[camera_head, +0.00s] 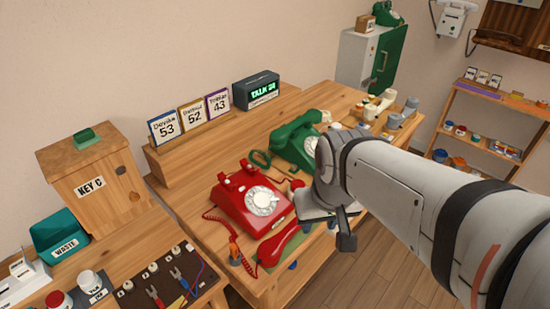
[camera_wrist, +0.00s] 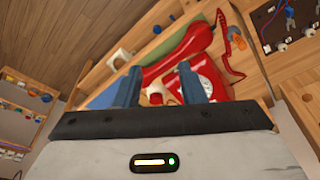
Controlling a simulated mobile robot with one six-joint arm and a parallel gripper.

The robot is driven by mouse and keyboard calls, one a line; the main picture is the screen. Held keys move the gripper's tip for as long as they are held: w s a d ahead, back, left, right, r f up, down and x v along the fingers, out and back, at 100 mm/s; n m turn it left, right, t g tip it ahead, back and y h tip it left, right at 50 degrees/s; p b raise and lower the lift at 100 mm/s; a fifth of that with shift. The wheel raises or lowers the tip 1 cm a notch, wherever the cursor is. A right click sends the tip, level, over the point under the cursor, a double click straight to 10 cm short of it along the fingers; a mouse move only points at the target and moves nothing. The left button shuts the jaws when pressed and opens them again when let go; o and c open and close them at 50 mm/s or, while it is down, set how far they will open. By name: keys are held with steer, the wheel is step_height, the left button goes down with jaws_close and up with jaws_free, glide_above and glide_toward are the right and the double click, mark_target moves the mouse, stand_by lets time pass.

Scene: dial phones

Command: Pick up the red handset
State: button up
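The red handset (camera_head: 279,246) lies off its cradle, in front of the red dial phone (camera_head: 250,203), near the table's front edge. A coiled red cord runs around the phone's left side. In the wrist view the red handset (camera_wrist: 185,55) lies beyond my fingers, beside the red phone (camera_wrist: 208,88) with its white dial. My gripper (camera_wrist: 158,80) is open, its two blue fingers apart with nothing seen held between them. In the head view my arm reaches in from the right and my wrist is right of the handset; the fingertips are hidden there.
A green dial phone (camera_head: 298,142) stands behind the red one, partly covered by my arm. A tool board (camera_head: 165,278) with cables lies at front left. A wooden KEY C box (camera_head: 95,185) and a teal WASTE bin (camera_head: 60,236) stand at left. Open floor lies in front of the table.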

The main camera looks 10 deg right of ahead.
steer(key=shift+o, duration=0.4)
steer(key=shift+a, duration=0.2)
steer(key=o, duration=0.3)
steer(key=shift+w+a+f+n, duration=0.15)
steer(key=shift+w+n, duration=0.3)
steer(key=shift+n, duration=0.35)
steer(key=w+f+n, duration=0.1)
steer(key=w+n, duration=0.1)
steer(key=n, duration=0.2)
steer(key=w+f+n+g, duration=0.1)
steer(key=w+f+n, duration=0.1)
steer(key=w+n, duration=0.1)
steer(key=w+f+n, duration=0.1)
steer(key=w+n, duration=0.1)
steer(key=n, duration=0.2)
steer(key=shift+w+f+n, duration=0.2)
steer(key=shift+f+n, duration=0.1)
steer(key=shift+n, duration=0.1)
steer(key=n+g, duration=0.2)
steer(key=n, duration=0.8)
glide_above(295, 224)
steer(key=f, duration=0.6)
steer(key=shift+s+f, duration=0.15)
steer(key=shift+s, duration=0.05)
steer(key=shift+w+f+n, duration=0.3)
steer(key=shift+f+n, duration=0.3)
steer(key=shift+n, duration=0.4)
steer(key=shift+s+f, duration=0.1)
steer(key=shift+f, duration=3.7)
